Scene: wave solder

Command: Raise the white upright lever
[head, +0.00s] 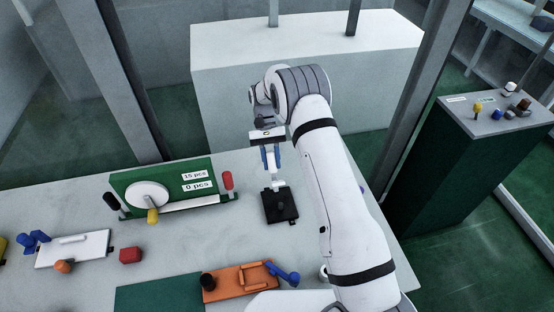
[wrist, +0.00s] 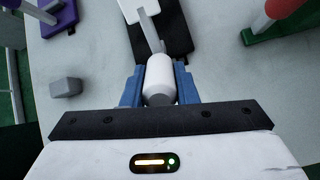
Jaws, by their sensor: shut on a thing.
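The white lever (head: 278,184) stands on a small black base (head: 281,207) near the middle of the table. In the wrist view, its thick white handle (wrist: 160,76) sits between the two blue fingers of my gripper (wrist: 159,88). My gripper (head: 271,160) is shut on the handle from above in the head view. A thin grey-white stem (wrist: 150,32) runs from the handle toward the black base (wrist: 178,36). The fingers hide the sides of the handle.
A green panel (head: 180,174) with a white dial stands left of the lever. An orange fixture (head: 226,286) with a blue handle lies in front. A red block (head: 130,255) and a white plate (head: 75,249) lie farther left. A grey block (wrist: 66,87) shows in the wrist view.

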